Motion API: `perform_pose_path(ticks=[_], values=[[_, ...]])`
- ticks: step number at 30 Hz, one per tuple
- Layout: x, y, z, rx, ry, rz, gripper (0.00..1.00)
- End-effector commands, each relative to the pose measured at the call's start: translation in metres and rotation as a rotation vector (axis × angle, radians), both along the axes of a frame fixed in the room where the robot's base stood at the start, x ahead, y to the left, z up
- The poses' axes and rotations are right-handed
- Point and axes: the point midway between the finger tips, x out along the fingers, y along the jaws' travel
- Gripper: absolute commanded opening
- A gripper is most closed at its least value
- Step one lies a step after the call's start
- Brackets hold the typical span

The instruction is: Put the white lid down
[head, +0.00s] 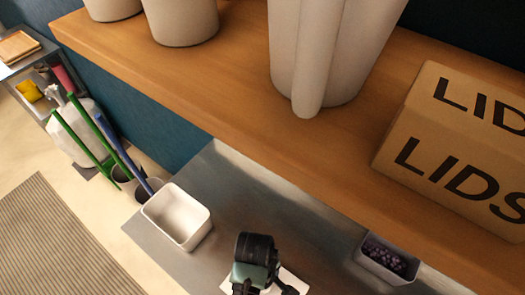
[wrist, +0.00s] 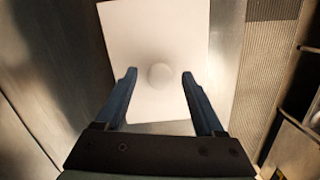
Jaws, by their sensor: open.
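The white lid (wrist: 158,36) is a flat pale rectangle with a round knob (wrist: 160,75) at its middle, seen from above in the wrist view. It appears to lie on the metal counter. My gripper (wrist: 159,73) is open, with one blue finger on each side of the knob and a gap on both sides. In the head view my gripper (head: 262,285) is at the bottom, over the lid (head: 292,280), and hides most of it.
An empty white container (head: 180,213) stands left on the metal counter (head: 265,205). A container of dark beans (head: 388,260) stands right. Above is a wooden shelf (head: 215,85) with a LIDS box (head: 460,140) and large pale vessels (head: 335,50).

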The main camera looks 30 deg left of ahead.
Motion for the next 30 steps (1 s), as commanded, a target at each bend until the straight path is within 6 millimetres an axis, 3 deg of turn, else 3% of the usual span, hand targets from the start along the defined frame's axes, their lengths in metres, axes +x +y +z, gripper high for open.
perform_pose_path(ticks=[13, 19, 30], values=[[0.003, 0.011, 0.091, 0.001, -0.003, 0.001, 0.7], [0.003, 0.013, 0.104, 0.001, -0.001, 0.0, 0.7], [0.003, 0.012, 0.104, 0.0, -0.001, 0.0, 0.7]])
